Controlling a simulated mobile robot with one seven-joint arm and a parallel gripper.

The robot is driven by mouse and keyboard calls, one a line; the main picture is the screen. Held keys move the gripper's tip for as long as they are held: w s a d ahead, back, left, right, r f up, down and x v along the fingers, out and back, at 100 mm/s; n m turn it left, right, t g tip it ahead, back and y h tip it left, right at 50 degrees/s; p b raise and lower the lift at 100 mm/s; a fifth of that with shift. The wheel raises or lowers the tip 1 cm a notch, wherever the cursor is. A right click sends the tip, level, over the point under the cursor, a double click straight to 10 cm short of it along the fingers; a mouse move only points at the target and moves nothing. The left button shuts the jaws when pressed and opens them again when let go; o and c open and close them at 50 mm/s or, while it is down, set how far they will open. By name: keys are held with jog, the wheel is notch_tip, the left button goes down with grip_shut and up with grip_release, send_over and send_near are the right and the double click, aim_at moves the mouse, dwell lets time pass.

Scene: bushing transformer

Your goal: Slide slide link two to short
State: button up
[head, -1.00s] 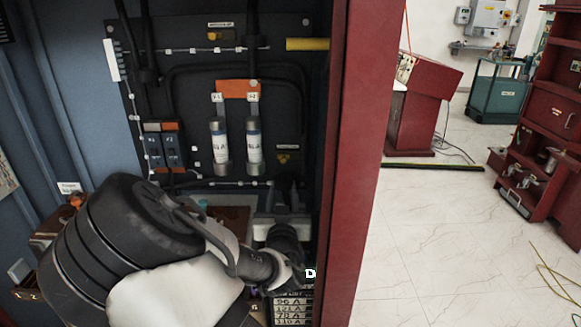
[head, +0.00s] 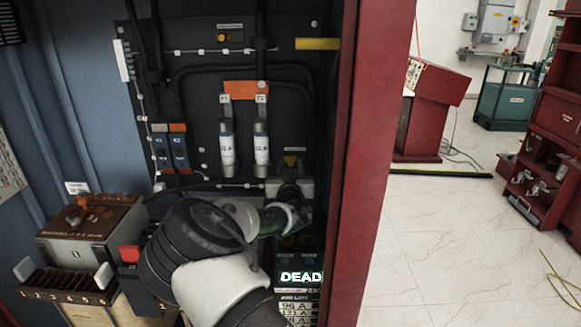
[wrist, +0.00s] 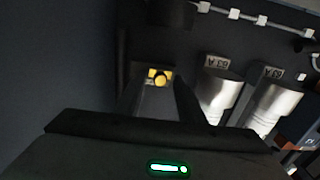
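My gripper (head: 291,188) is inside the open cabinet, at the lower right of the back panel. In the wrist view its two dark fingers (wrist: 157,98) stand apart, with a small yellow part (wrist: 158,77) showing between and beyond them. I cannot tell whether they touch it. No part is clearly readable as slide link two. Two dark modules (head: 297,245) lie below my gripper, partly hidden by my arm.
Two silver fuses (head: 244,145) under an orange bar (head: 246,90) stand left of my gripper. Two blue modules (head: 170,150) are further left. The red cabinet edge (head: 355,160) is close on the right. A numbered terminal box (head: 65,287) stands at lower left. A "DEAD" readout (head: 301,277) shows below.

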jog(key=shift+w, duration=0.25)
grip_shut()
jog(key=shift+d+b, duration=0.3)
jog(key=shift+d, duration=1.4)
grip_release()
jog(key=shift+s, duration=0.15)
